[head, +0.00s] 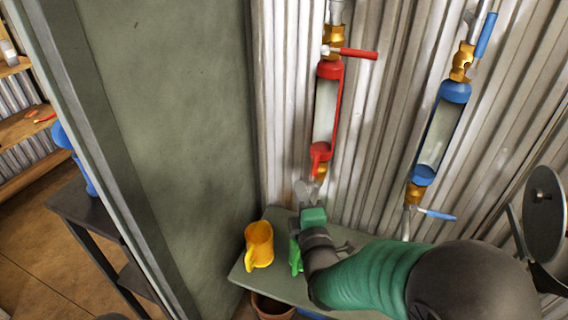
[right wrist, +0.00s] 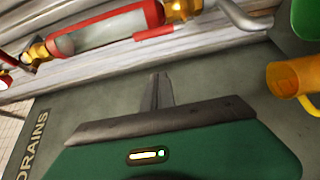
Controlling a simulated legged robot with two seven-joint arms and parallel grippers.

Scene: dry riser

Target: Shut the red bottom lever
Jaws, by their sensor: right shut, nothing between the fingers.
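The red bottom lever (head: 317,153) is at the lower end of the red-capped sight tube (head: 326,105). It lies along the tube, not out to the side. In the right wrist view the lever (right wrist: 154,32) shows as a short red bar beside the brass valve (right wrist: 178,9). My right gripper (head: 304,188) is shut and empty, just below the lever and slightly left of it. In the wrist view its fingertips (right wrist: 160,76) are apart from the lever in the picture; depth is hard to judge. My left gripper is not in view.
The red top lever (head: 355,53) sticks out to the right. A blue-capped tube (head: 436,137) with blue levers stands to the right. A yellow mug (head: 260,243) and a green item (head: 295,256) are on the shelf (head: 240,275) below. A wall panel (head: 185,120) stands left.

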